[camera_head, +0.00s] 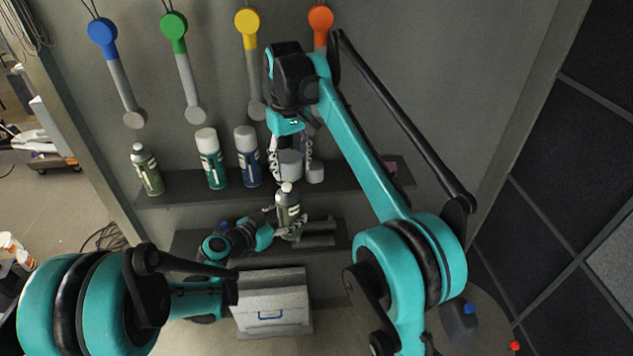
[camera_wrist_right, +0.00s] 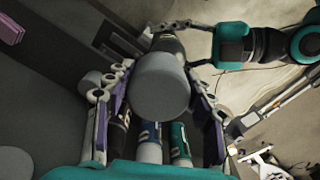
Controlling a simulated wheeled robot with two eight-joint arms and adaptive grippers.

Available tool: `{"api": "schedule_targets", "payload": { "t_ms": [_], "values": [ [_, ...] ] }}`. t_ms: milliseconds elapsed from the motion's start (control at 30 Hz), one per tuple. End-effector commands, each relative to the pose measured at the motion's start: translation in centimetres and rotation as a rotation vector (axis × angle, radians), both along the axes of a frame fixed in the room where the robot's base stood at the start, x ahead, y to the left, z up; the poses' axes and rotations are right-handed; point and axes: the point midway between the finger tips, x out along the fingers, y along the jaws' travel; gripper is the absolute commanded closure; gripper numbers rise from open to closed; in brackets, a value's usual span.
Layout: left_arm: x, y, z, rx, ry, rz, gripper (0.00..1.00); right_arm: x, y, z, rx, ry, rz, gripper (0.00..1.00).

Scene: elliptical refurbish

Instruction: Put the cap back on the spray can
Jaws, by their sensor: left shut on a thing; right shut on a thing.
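The spray can (camera_head: 287,208) is dark green with a pale nozzle and stands roughly upright, uncapped, in front of the shelves. My left gripper (camera_head: 289,234) is shut on its lower body. The cap (camera_head: 290,164) is a light grey cylinder above the can's nozzle. My right gripper (camera_head: 290,150) points down and is shut on the cap. In the right wrist view the cap (camera_wrist_right: 162,86) fills the space between the fingers and hides most of the can (camera_wrist_right: 167,43) beyond it. Cap and can look apart; their exact alignment is hard to tell.
A grey box (camera_head: 272,300) sits below. Coloured tools (camera_head: 186,70) hang on the wall.

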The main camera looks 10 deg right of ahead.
Motion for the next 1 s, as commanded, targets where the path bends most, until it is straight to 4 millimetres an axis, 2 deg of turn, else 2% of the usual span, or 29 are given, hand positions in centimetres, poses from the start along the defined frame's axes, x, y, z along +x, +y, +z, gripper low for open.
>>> {"api": "schedule_targets", "payload": {
  "t_ms": [100, 267, 1000],
  "values": [
    [0.0, 0.0, 0.0, 0.000, 0.000, 0.000, 0.86, -0.7, 1.0, 0.9, 0.000, 0.000, -0.009, 0.57],
    [0.0, 0.0, 0.0, 0.000, 0.000, 0.000, 0.86, -0.8, 1.3, 0.6, 0.000, 0.000, -0.013, 0.57],
    [0.0, 0.0, 0.0, 0.000, 0.000, 0.000, 0.86, -0.8, 1.2, -4.4, 0.000, 0.000, -0.013, 0.57]
  ]
}}
